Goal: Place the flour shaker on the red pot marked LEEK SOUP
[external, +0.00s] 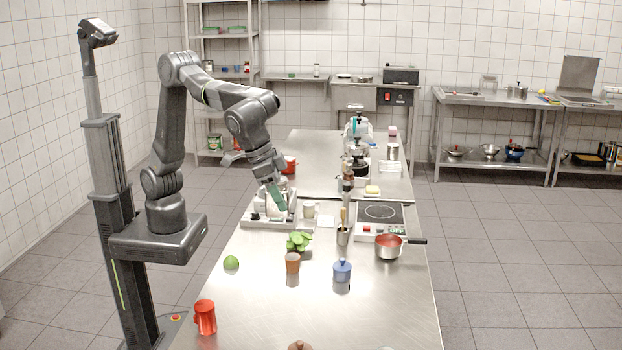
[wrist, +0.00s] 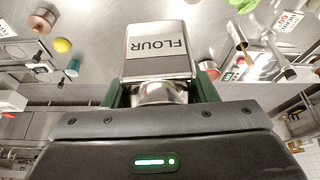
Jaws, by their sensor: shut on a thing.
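My gripper (external: 278,199) hangs over the left side of the steel table, above a white tray-like item. In the wrist view my gripper (wrist: 162,92) is shut on the flour shaker (wrist: 158,66), a shiny metal container with a white FLOUR label that reads upside down. In the external view the shaker is hard to make out. A red pot (external: 289,165) stands behind my gripper, partly hidden by the arm. Another pot, steel with a red inside (external: 389,246) and a black handle, stands at the table's right edge. I cannot read LEEK SOUP on either.
A hotplate (external: 380,213), a utensil holder (external: 343,235), a leafy plant (external: 299,241), a brown cup (external: 292,263), a blue jar (external: 342,271), a green fruit (external: 231,262) and a red jug (external: 205,317) stand on the table. The front middle is mostly clear.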

